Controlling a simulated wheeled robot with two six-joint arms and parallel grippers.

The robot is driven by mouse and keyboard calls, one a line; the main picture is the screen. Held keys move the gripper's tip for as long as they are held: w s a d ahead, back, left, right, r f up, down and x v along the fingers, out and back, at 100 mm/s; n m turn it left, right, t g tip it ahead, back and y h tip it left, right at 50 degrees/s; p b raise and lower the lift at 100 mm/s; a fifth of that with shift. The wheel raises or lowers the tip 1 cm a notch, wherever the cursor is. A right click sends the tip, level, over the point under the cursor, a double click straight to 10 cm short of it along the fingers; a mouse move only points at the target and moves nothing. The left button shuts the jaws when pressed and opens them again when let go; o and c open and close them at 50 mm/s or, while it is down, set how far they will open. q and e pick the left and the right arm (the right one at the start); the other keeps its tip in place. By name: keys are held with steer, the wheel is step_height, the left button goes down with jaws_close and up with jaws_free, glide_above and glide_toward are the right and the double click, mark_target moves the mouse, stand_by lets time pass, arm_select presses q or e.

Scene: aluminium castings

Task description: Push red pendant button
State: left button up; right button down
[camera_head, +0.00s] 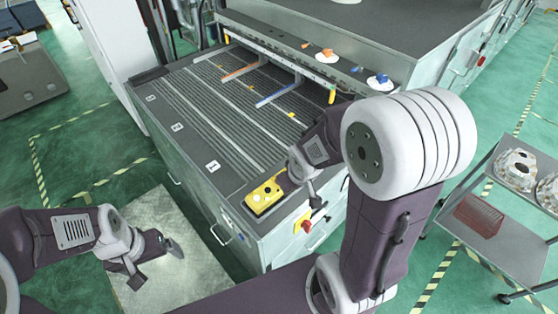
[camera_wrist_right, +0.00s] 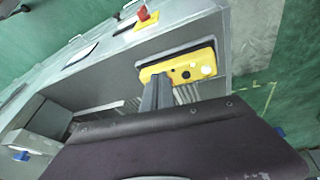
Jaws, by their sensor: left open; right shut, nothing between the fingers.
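The yellow pendant (camera_head: 263,196) lies on the near corner of the grey machine table. It also shows in the right wrist view (camera_wrist_right: 196,66), with a black button and pale round ones on its face. I cannot make out a red button on it; my fingers cover part of its left end. My right gripper (camera_wrist_right: 159,79) is shut and empty, its tips over that left end; I cannot tell whether they touch. In the head view the right gripper is beside the pendant. My left gripper (camera_head: 155,261) is open and empty, low at the left, away from the pendant.
A red knob (camera_head: 306,227) on a yellow plate sits on the machine's side below the pendant. The slatted table top (camera_head: 205,115) carries orange and blue bars. A grey cart (camera_head: 507,240) with castings and a red-brown crate (camera_head: 479,215) stands at the right.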

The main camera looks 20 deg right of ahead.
arm_select(q)
steer(key=shift+r, duration=0.7)
arm_select(e)
steer(key=w+r+n+t+y, duration=0.2)
steer(key=w+n+y, duration=0.3)
steer(key=w+n, duration=0.4)
steer(key=shift+r+n+t+y, duration=0.35)
steer(key=shift+n+t, duration=0.45)
steer(key=shift+n, duration=1.5)
arm_select(q)
steer(key=shift+w+f, duration=0.1)
arm_select(e)
steer(key=shift+w+f, duration=0.1)
step_height(320, 180, down, 8)
steer(key=b, duration=0.9)
steer(key=shift+f, duration=0.2)
arm_select(q)
step_height(320, 180, down, 9)
arm_select(e)
steer(key=shift+f, duration=0.1)
